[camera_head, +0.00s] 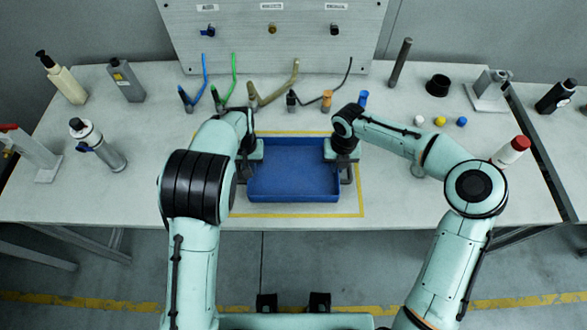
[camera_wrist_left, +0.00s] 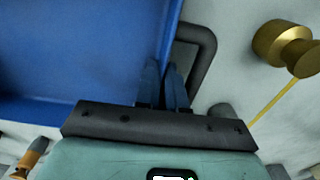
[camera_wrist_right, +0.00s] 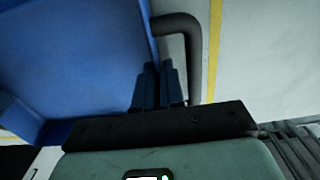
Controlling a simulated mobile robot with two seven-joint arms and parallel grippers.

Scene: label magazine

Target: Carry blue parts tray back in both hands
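The blue parts tray (camera_head: 293,197) is empty and lies level near the front middle of the table, inside a yellow outline. A grey handle stands out from each short side. My left gripper (camera_head: 242,171) is at the tray's left side; in the left wrist view its fingers (camera_wrist_left: 163,85) are close together at the tray's edge beside the handle (camera_wrist_left: 205,60). My right gripper (camera_head: 346,170) is at the right side; its fingers (camera_wrist_right: 157,85) are close together there too, beside the other handle (camera_wrist_right: 194,60). The gripped spots are partly hidden. I cannot tell whether the tray touches the table.
Behind the tray stand coloured hooked tools (camera_head: 262,98) and an upright panel (camera_head: 270,40). Bottles (camera_head: 97,145) stand at left. Small balls (camera_head: 440,121), a black cup (camera_head: 437,86) and a red-capped bottle (camera_head: 511,152) are at right. The table's front strip is clear.

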